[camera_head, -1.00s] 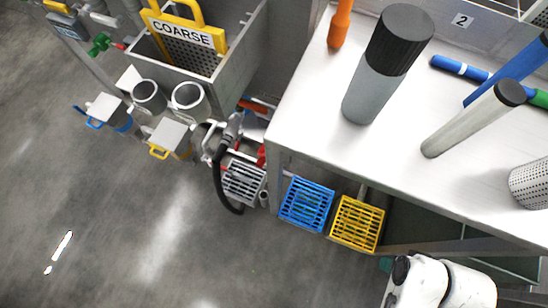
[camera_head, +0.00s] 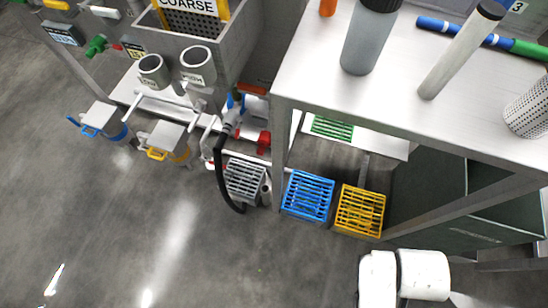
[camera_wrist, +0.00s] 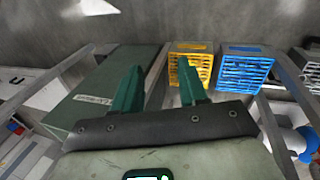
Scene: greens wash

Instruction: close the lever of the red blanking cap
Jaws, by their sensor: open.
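A small red part (camera_head: 264,141), perhaps the red blanking cap, shows in the head view under the sink end, left of the bench leg. A blue fitting and a black hose (camera_head: 221,176) are close to it. It is too small to tell its lever or the lever's position. In the wrist view my gripper (camera_wrist: 160,88) is open and empty, its two green fingers apart. It points toward a dark green bin (camera_wrist: 115,85) and crates under the bench, with the red part not identifiable there. My gripper is outside the head view.
A blue crate (camera_head: 307,195) and a yellow crate (camera_head: 360,211) stand under the bench (camera_head: 300,75); a grey crate (camera_head: 243,181) is left of its leg. Buckets with blue (camera_head: 100,118) and yellow (camera_head: 167,138) handles stand farther left. The front floor is clear.

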